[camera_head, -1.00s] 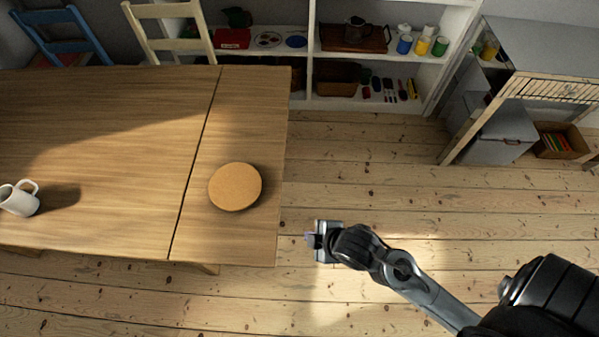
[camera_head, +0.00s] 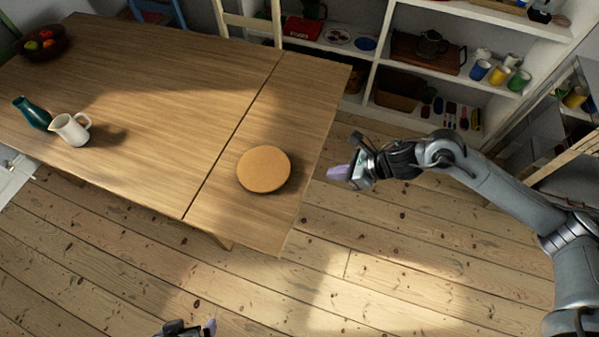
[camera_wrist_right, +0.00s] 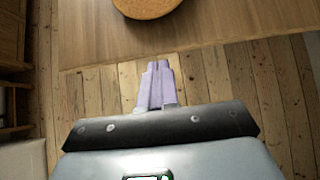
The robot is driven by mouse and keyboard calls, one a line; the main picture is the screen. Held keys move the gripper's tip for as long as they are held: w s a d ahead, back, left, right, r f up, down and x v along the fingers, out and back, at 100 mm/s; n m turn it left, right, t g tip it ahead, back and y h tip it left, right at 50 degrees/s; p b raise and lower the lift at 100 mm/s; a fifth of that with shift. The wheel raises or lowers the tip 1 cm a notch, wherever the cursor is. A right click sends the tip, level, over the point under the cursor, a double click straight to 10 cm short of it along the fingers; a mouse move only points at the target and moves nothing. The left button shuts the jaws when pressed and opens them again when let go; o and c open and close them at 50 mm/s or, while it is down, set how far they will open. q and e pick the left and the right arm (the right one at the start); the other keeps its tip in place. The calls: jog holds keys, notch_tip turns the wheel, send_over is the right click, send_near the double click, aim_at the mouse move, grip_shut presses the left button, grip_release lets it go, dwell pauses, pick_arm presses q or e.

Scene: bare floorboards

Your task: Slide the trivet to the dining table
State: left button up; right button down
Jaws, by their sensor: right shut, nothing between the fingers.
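The trivet (camera_head: 264,169) is a round cork disc lying flat on the right end leaf of the wooden dining table (camera_head: 160,90). It also shows at the top edge of the right wrist view (camera_wrist_right: 146,6), partly cut off. My right gripper (camera_head: 338,172) is just off the table's right edge, to the right of the trivet and apart from it. Its pale purple fingers are together and empty in the right wrist view (camera_wrist_right: 157,80). My left gripper (camera_head: 210,328) shows only in part at the bottom edge of the head view; its fingers cannot be judged.
A white jug (camera_head: 71,129), a green bottle-like vessel (camera_head: 33,113) and a fruit bowl (camera_head: 42,42) are on the table's left part. A seam crosses the table left of the trivet. Shelves (camera_head: 455,75) stand behind. The floor in front is clear.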

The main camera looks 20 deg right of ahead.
jog(key=b+x, duration=0.2)
jog(key=x, duration=0.7)
jog(key=shift+w+a+f, duration=0.2)
jog(key=shift+w, duration=0.05)
jog(key=shift+w+a, duration=0.75)
jog(key=shift+a, duration=0.1)
jog(key=shift+w+a, duration=0.55)
